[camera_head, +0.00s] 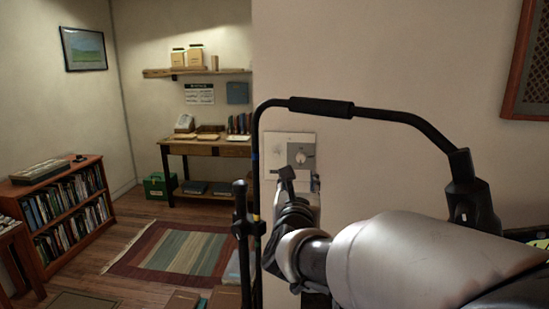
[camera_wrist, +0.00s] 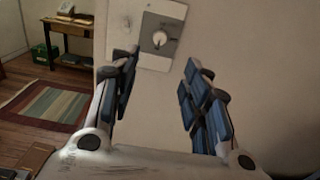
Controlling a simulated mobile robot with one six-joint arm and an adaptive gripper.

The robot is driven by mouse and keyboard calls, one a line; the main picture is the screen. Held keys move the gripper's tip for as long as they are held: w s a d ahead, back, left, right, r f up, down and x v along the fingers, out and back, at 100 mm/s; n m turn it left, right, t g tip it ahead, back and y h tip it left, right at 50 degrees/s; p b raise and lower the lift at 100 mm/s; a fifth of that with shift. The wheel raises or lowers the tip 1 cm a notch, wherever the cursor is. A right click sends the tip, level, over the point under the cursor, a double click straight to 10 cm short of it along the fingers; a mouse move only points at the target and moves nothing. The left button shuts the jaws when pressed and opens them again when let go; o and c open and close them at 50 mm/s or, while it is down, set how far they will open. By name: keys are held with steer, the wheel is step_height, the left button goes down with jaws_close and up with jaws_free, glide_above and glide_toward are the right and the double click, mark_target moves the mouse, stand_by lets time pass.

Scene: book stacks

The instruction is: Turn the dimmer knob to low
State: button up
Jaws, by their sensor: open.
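The dimmer knob (camera_head: 301,157) is a small round light knob on a grey square panel, set in a pale wall plate (camera_head: 275,148). In the wrist view the knob (camera_wrist: 159,39) shows near the top, just beyond my fingertips, with a pointer mark I cannot read clearly. My gripper (camera_wrist: 160,72) is open and empty, its blue-padded fingers spread on either side below the knob. A gap of wall shows between the fingers, and they do not seem to touch the knob. In the head view my gripper (camera_head: 287,178) is in front of the plate's lower part and mostly hidden by my arm.
A low bookshelf (camera_head: 72,206) stands at the left. A wooden desk (camera_head: 207,148) with books and trays is at the back, under a shelf (camera_head: 196,72). A striped rug (camera_head: 180,250) lies on the floor. A framed panel (camera_head: 530,65) hangs at the upper right.

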mark_target(301, 158)
steer(key=w+d, duration=0.1)
steer(key=w, duration=0.4)
steer(key=w+d, duration=0.1)
steer(key=w, duration=0.4)
steer(key=w+d, duration=0.1)
steer(key=w, duration=0.5)
steer(key=shift+w+d+b, duration=0.1)
steer(key=shift+d+b, duration=0.05)
steer(key=shift+b, duration=0.15)
steer(key=shift+c, duration=0.3)
jaws_close()
